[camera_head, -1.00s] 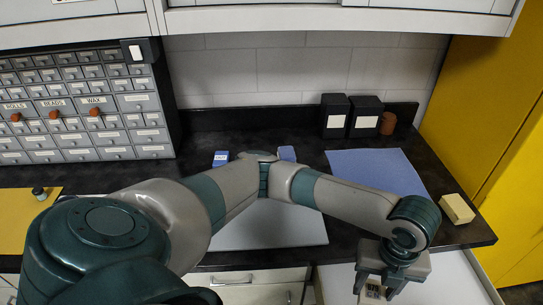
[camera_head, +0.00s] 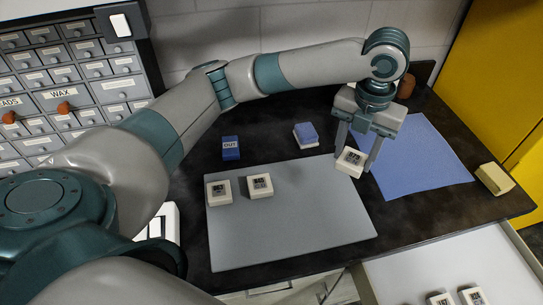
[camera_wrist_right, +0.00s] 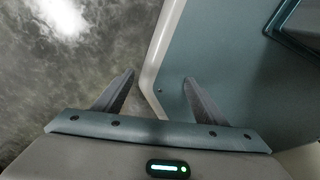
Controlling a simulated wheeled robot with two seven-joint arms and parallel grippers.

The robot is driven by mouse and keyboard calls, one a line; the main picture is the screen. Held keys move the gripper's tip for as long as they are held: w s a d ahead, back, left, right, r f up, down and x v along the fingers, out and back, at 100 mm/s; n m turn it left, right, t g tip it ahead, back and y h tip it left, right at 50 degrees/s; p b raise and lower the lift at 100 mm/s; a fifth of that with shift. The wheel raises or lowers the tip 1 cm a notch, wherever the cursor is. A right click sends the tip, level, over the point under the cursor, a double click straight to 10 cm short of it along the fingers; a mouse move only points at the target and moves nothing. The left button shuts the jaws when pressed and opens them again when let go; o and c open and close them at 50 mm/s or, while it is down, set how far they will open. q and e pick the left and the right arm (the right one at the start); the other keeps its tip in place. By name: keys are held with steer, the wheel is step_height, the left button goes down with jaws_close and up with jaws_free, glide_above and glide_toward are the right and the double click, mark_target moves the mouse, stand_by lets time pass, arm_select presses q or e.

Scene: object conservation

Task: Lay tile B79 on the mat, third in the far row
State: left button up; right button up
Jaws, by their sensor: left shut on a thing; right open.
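My left gripper (camera_head: 357,154) is shut on a white tile (camera_head: 349,162) with a dark printed mark, too small to read as B79. It holds the tile tilted, near the far right corner of the grey mat (camera_head: 290,230); I cannot tell its exact height. Two similar tiles, one at the far left (camera_head: 218,193) and one to its right (camera_head: 260,186), lie side by side along the mat's far edge. The mat to their right is bare. My right gripper (camera_wrist_right: 159,76) is open and empty in the right wrist view, with floor and a teal-grey surface beyond it.
An open drawer (camera_head: 450,260) at lower right holds more white tiles. A blue sheet (camera_head: 425,165) lies right of the mat. Behind the mat are a blue OUT block (camera_head: 230,148) and a blue-and-white block (camera_head: 306,135). A pale yellow block (camera_head: 493,178) sits at the right edge.

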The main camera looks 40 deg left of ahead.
arm_select(q)
steer(key=shift+d+r, duration=0.1)
steer(key=shift+d, duration=0.1)
steer(key=shift+a, duration=0.15)
steer(key=p, duration=0.4)
glide_above(299, 182)
steer(key=f, duration=0.6)
steer(key=shift+d+f, duration=0.2)
steer(key=shift+f, duration=0.05)
steer(key=shift+a+f, duration=0.2)
arm_select(e)
steer(key=r, duration=0.1)
steer(key=d+r, duration=0.1)
steer(key=r, duration=0.1)
steer(key=shift+d+r, duration=0.15)
steer(key=shift+d, duration=0.05)
arm_select(q)
steer(key=shift+f, duration=0.1)
arm_select(e)
steer(key=shift+d, duration=0.1)
arm_select(q)
step_height(299, 182, down, 4)
steer(key=shift+a+r+p, duration=0.1)
steer(key=shift+r+p, duration=0.15)
steer(key=shift+p, duration=0.2)
steer(key=shift+f, duration=0.25)
arm_select(e)
steer(key=shift+a+r, duration=0.3)
steer(key=shift+r, duration=0.4)
